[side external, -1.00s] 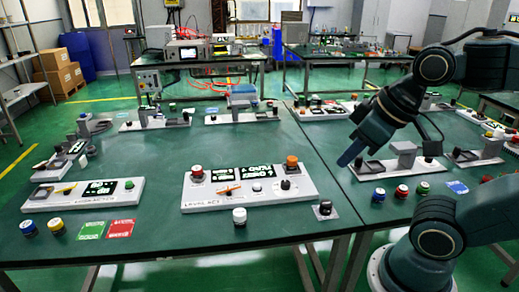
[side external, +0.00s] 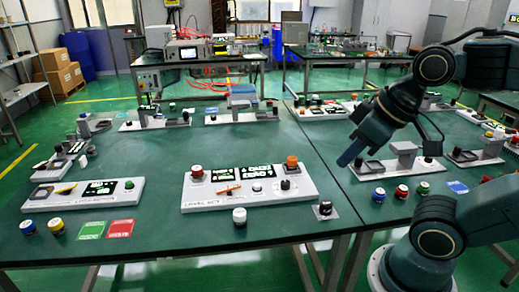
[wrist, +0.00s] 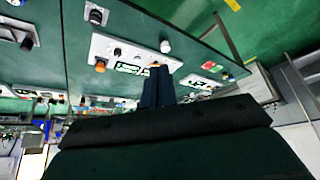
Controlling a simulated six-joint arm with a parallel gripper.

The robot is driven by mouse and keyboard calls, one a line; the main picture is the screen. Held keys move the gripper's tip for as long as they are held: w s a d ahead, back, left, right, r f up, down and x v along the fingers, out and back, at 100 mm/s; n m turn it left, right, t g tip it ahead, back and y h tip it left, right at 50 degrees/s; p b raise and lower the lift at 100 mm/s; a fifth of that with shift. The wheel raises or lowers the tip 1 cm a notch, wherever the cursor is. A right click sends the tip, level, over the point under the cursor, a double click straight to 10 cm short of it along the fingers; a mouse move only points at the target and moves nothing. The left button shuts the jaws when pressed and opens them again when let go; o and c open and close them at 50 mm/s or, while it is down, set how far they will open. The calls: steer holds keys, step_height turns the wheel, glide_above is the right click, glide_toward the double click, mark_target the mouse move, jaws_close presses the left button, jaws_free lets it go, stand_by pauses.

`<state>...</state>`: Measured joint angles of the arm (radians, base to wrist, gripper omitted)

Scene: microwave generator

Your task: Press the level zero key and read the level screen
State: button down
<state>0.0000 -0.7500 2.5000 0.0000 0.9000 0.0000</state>
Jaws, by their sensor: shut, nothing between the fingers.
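A white panel (side external: 215,206) labelled "LEVEL" plus unclear letters stands on the green table in the side view. It carries a red button (side external: 197,171), an orange button (side external: 291,163), a black knob (side external: 285,184), an orange lever (side external: 228,188) and dark screens (side external: 257,172) with bright text too small to read surely. I cannot tell which control is the level zero key. My gripper (side external: 349,156) is shut and empty, above the table right of the panel and apart from it. In the wrist view its fingers (wrist: 156,72) overlap the panel (wrist: 107,46) and hide part of it.
A white-topped button (side external: 239,215) and a small black knob (side external: 325,209) stand before the panel. Another panel (side external: 68,202) with a screen lies left, near green (side external: 91,230) and red (side external: 121,229) cards. Blue, red and green buttons (side external: 401,191) stand right. Bare table lies behind the panel.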

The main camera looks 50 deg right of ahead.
steer(key=shift+w, duration=0.15)
stand_by(0.6)
steer(key=m+t+h, duration=0.1)
steer(key=m+t, duration=0.2)
steer(key=m, duration=0.8)
glide_above(259, 186)
step_height(259, 186, down, 17)
steer(key=shift+f, duration=0.2)
steer(key=shift+f, duration=4.25)
steer(key=shift+f, duration=0.55)
